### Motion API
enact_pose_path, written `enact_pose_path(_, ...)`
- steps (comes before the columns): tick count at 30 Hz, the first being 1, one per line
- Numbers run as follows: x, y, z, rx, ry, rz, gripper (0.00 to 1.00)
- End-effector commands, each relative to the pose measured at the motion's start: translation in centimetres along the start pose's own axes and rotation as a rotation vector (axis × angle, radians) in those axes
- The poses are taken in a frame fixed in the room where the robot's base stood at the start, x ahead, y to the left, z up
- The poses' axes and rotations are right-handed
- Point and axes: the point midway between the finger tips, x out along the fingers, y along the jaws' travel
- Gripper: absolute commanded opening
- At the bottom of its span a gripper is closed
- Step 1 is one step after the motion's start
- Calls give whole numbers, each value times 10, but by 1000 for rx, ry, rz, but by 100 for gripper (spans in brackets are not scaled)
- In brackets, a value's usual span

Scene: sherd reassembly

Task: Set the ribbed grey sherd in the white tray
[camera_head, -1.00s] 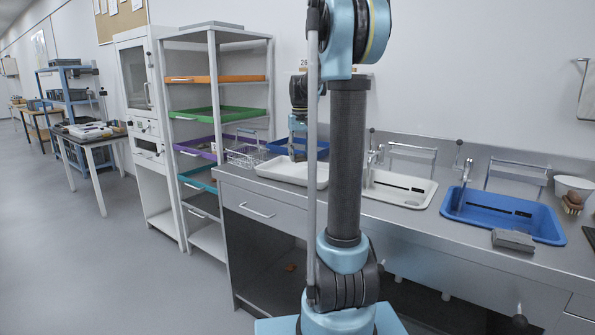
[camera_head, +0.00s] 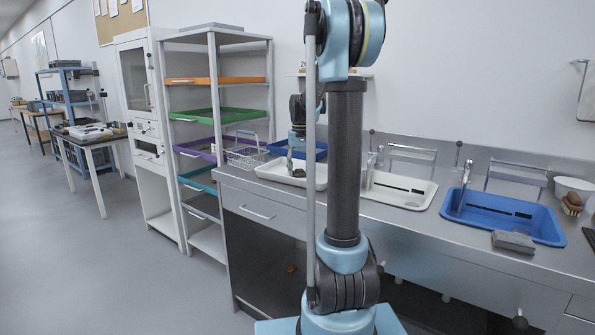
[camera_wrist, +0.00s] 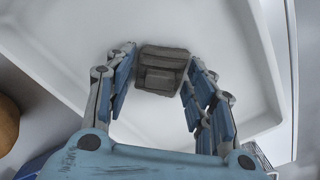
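The ribbed grey sherd (camera_wrist: 163,70) shows in the wrist view between the fingertips of my gripper (camera_wrist: 161,68), which appear to touch its two sides. In the head view the sherd (camera_head: 299,172) is a small dark shape low over the white tray (camera_head: 318,184), below my gripper (camera_head: 297,161). The tray's pale floor (camera_wrist: 220,30) fills most of the wrist view behind the sherd. I cannot tell whether the sherd's underside touches the tray floor. Part of the tray is hidden behind my arm in the head view.
A wire basket (camera_head: 245,157) stands left of the tray, and a blue tray (camera_head: 318,150) lies behind it. A cream tray (camera_head: 397,189) and a larger blue tray (camera_head: 508,215) sit to the right. A grey block (camera_head: 513,241) lies at the blue tray's front edge.

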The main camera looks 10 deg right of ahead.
Motion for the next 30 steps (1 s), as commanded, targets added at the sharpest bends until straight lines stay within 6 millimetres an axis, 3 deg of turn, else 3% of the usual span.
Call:
enact_pose_path(14,-7,-1,0,-1,0,0,60)
enact_pose_path(30,-95,-1,0,-2,0,0,60)
